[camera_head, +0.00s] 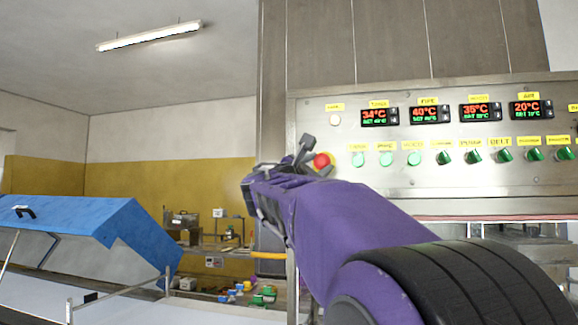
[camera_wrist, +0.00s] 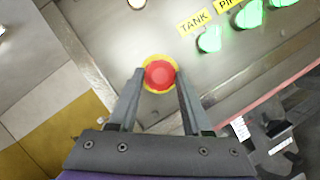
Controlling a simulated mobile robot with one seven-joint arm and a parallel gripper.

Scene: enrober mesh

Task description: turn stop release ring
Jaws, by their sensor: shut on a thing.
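The stop button is a red mushroom knob with a yellow ring around its base. In the head view the red stop button (camera_head: 321,161) shows at the lower left of the steel control panel, right beside my gripper (camera_head: 308,158). In the wrist view the stop button (camera_wrist: 159,74) sits between the tips of my gripper (camera_wrist: 158,78). The two fingers are on either side of the red knob and shut on it. The yellow ring (camera_wrist: 146,87) shows around the knob, partly covered by the fingertips.
The control panel (camera_head: 440,185) carries green knobs (camera_head: 444,157), yellow labels and red digital displays (camera_head: 431,115) to the right. A white lamp (camera_head: 335,120) is above the button. A blue-covered machine (camera_head: 90,235) and shelves with coloured items (camera_head: 235,290) stand at the left.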

